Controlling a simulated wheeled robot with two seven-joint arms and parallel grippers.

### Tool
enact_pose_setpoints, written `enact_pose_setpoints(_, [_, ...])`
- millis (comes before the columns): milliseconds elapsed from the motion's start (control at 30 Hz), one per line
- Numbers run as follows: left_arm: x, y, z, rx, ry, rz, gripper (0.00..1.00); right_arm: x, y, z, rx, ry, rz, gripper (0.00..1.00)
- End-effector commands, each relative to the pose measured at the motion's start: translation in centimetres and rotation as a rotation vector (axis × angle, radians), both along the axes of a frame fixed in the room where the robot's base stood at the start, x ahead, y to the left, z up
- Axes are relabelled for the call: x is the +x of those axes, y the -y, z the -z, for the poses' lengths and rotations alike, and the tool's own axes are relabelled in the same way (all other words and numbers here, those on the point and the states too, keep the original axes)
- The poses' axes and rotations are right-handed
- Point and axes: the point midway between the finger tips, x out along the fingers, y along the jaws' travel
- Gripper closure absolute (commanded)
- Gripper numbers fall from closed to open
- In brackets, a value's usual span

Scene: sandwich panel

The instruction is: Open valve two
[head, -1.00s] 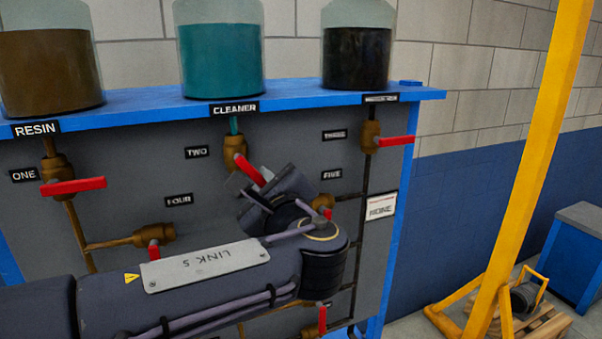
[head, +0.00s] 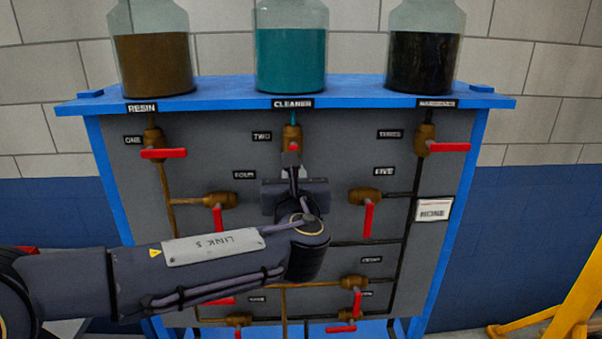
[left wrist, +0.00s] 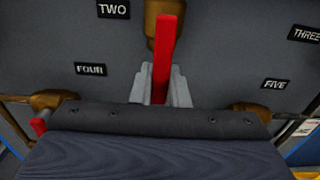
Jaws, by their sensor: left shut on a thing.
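Valve two is a brass valve (head: 292,132) with a red handle (head: 294,148), under the teal cleaner jar and beside the label TWO (head: 262,136). The handle points down, in line with its pipe. My left gripper (head: 292,170) is shut on the handle from below and hides its lower part in the head view. In the left wrist view the red handle (left wrist: 165,55) stands upright between the grey fingers (left wrist: 160,88), with the brass body (left wrist: 153,30) behind it. My right gripper is in neither view.
Valve one (head: 163,153) and valve three (head: 449,147) have sideways red handles. Valve four (head: 217,218) and valve five (head: 368,219) have handles hanging down, on either side of my left gripper. The jars (head: 290,50) stand on the blue shelf (head: 220,92). A yellow frame (head: 560,325) stands at lower right.

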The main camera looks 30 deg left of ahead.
Motion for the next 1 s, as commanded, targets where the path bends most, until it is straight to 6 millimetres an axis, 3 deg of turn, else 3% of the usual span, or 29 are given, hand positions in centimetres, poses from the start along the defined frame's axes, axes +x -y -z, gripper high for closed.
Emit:
enact_pose_setpoints(500, [-0.04,-0.13,0.14,0.017,-0.015,-0.001,1.00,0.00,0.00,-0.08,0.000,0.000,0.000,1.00])
enact_pose_setpoints(533, [-0.03,-0.15,0.13,0.017,-0.015,-0.001,0.81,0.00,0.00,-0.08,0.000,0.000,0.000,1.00])
enact_pose_setpoints(667, [-0.03,-0.15,0.09,0.015,-0.013,-0.001,0.64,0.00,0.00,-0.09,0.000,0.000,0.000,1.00])
enact_pose_setpoints(1000, [-0.30,0.07,0.06,0.014,-0.010,0.000,0.64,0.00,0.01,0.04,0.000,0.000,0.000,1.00])
